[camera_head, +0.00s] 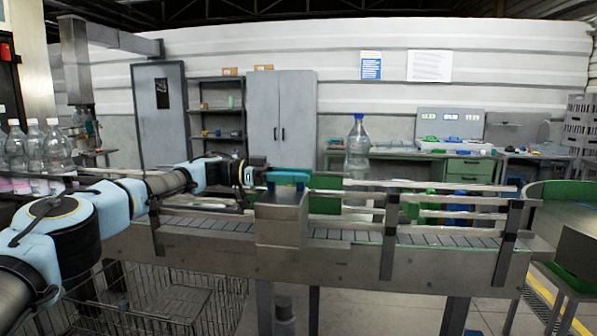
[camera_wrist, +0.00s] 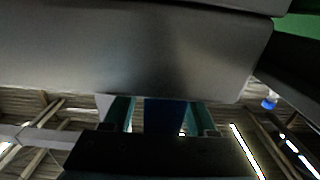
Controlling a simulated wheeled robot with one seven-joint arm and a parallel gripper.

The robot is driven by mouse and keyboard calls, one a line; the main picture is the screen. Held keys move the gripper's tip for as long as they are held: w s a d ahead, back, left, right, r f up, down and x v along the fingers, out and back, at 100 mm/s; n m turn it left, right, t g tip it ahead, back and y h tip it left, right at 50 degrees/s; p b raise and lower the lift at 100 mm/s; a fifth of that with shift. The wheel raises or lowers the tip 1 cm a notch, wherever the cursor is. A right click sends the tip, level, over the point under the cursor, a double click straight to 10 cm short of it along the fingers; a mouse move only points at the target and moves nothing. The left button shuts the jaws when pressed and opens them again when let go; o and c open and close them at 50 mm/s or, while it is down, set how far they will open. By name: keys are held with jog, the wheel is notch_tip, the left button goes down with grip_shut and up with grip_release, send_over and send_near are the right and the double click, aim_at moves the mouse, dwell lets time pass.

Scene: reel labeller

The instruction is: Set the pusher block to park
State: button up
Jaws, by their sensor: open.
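My gripper (camera_head: 296,178) reaches in from the left in the head view. Its teal fingers lie level just above a grey metal housing (camera_head: 281,218) on the front of the conveyor. In the wrist view my gripper (camera_wrist: 159,101) has its two teal fingers apart. A dark blue block (camera_wrist: 164,116), which looks like the pusher block, shows between them. I cannot tell whether the fingers touch it. The grey housing (camera_wrist: 130,50) fills the upper part of the wrist view. In the head view the block is not clearly distinct from the fingers.
The conveyor (camera_head: 345,256) with guide rails runs to the right. A clear bottle with a blue cap (camera_head: 357,150) stands on it behind the rails. Several bottles (camera_head: 35,150) stand at the left. A wire cart (camera_head: 170,305) is below. A bench (camera_head: 470,168) and cabinet (camera_head: 295,105) stand behind.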

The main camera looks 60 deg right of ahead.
grip_shut()
dwell(0.5)
dwell(0.9)
